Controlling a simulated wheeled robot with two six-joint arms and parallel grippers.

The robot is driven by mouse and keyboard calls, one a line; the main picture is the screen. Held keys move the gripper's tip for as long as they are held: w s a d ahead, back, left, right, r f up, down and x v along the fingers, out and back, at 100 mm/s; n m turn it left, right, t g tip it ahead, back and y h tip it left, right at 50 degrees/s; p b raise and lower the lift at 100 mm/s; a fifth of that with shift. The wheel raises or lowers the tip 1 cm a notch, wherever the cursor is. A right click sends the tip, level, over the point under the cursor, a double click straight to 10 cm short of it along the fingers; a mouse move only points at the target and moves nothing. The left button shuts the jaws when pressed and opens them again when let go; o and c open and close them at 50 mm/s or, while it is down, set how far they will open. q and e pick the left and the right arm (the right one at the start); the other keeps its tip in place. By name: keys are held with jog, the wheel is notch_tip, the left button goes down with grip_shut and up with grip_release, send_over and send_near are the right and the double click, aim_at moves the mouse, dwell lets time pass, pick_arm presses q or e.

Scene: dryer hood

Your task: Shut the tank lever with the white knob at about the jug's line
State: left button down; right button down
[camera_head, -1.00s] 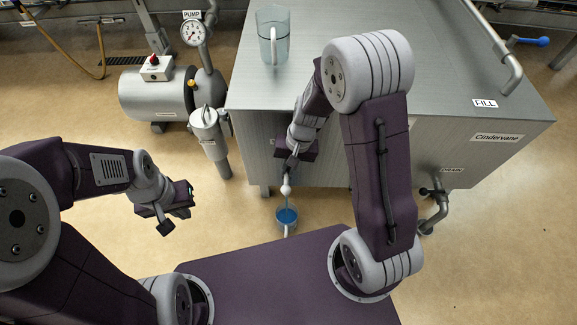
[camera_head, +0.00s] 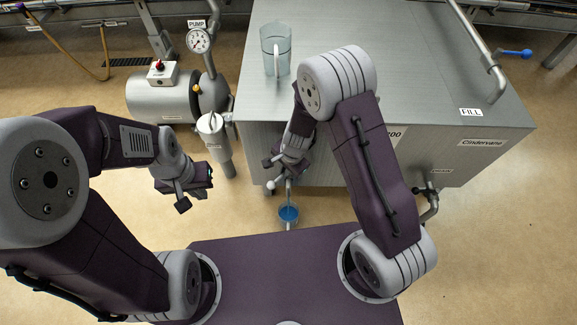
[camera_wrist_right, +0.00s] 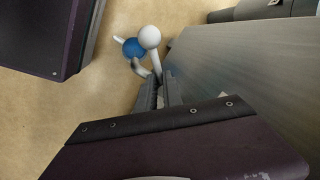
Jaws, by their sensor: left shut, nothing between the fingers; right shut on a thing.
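The white knob (camera_head: 271,185) of the tank lever shows just left of the outlet on the front of the steel tank (camera_head: 350,60). My right gripper (camera_head: 284,165) is at the lever and shut on it. In the right wrist view its fingers (camera_wrist_right: 161,90) close around the lever behind the knob (camera_wrist_right: 149,37). A small jug (camera_head: 288,215) with blue liquid stands below the outlet, and a thin blue streak shows above it. It also shows in the right wrist view (camera_wrist_right: 133,47), partly behind the knob. My left gripper (camera_head: 196,198) is shut and empty, away from the tank.
A clear jug (camera_head: 274,50) stands on the tank top. A pump (camera_head: 162,97) with a gauge and a filter housing (camera_head: 212,137) stand left of the tank. A drain pipe (camera_head: 431,205) is at the right. Open floor lies in front of the tank.

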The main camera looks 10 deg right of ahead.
jog(key=shift+w+a+m+h+p, duration=0.15)
jog(key=shift+w+m+h+p, duration=0.15)
jog(key=shift+m+p, duration=1.35)
jog(key=shift+w+a+m+h+p, duration=0.1)
jog(key=shift+w+m+h+p, duration=0.15)
jog(key=shift+m+p, duration=1.4)
jog(key=shift+w+a+m+h+p, duration=0.2)
jog(key=shift+m+h+p, duration=0.15)
jog(key=shift+m+p, duration=1.25)
jog(key=c, duration=1.5)
grip_release()
notch_tip(320, 180, up, 9)
jog(key=p, duration=0.5)
send_over(283, 174)
jog(key=shift+s+a, duration=0.1)
